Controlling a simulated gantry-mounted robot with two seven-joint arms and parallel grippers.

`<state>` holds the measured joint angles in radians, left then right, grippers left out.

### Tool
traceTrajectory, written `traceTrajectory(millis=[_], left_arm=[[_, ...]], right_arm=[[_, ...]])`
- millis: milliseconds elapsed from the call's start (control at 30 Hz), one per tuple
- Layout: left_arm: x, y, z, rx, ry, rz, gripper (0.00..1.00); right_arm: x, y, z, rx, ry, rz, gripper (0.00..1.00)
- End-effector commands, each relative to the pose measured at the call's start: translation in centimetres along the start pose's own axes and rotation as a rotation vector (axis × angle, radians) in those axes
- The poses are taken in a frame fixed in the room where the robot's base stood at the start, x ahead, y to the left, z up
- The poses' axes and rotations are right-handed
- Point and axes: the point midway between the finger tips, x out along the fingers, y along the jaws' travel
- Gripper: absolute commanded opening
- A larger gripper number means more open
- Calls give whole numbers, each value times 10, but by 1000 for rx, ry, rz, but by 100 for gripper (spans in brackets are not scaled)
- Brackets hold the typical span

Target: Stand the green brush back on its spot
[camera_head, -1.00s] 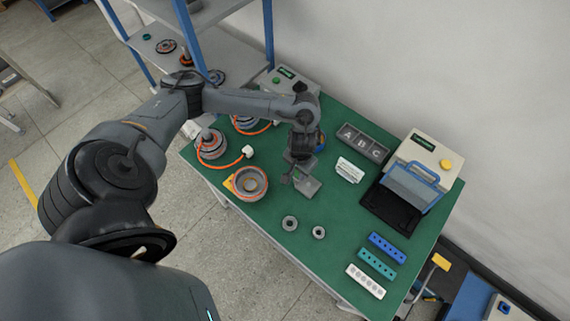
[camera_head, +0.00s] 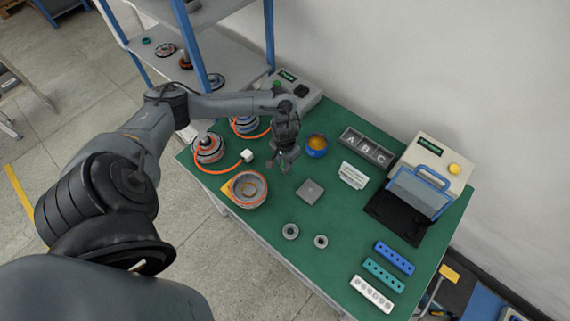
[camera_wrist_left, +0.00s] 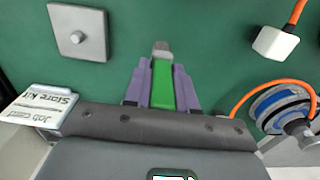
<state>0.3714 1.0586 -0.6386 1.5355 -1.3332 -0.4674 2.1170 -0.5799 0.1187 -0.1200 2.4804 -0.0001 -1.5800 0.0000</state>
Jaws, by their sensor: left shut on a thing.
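The green brush (camera_wrist_left: 162,85) lies between the two purple fingers of my left gripper (camera_wrist_left: 161,88) in the left wrist view. The gripper is shut on it, and a grey tip sticks out past the fingers. In the head view my left gripper (camera_head: 287,166) is over the green table, left of a grey square plate (camera_head: 310,190). The brush is too small to make out there. The plate shows in the left wrist view (camera_wrist_left: 80,32) with a round stud in its middle and nothing on it. My right gripper is not in view.
Hub motors with an orange cable and white connector (camera_head: 247,156) stand left of the gripper. An orange-rimmed ring part (camera_head: 248,188) is in front. A blue cup (camera_head: 317,146), white card (camera_head: 353,175) and A-B-C tray (camera_head: 366,147) are to the right. Two small rings lie nearer.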

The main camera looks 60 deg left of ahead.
Motion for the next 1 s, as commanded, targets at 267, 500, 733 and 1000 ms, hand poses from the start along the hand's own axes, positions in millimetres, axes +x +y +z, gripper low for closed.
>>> traceTrajectory(millis=[267,500,733,1000], left_arm=[[24,0,0,0,0,-1,1],[24,0,0,0,0,0,1],[26,0,0,0,0,0,47],[26,0,0,0,0,0,51]], right_arm=[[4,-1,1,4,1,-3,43],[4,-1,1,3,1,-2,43],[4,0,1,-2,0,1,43],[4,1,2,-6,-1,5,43]])
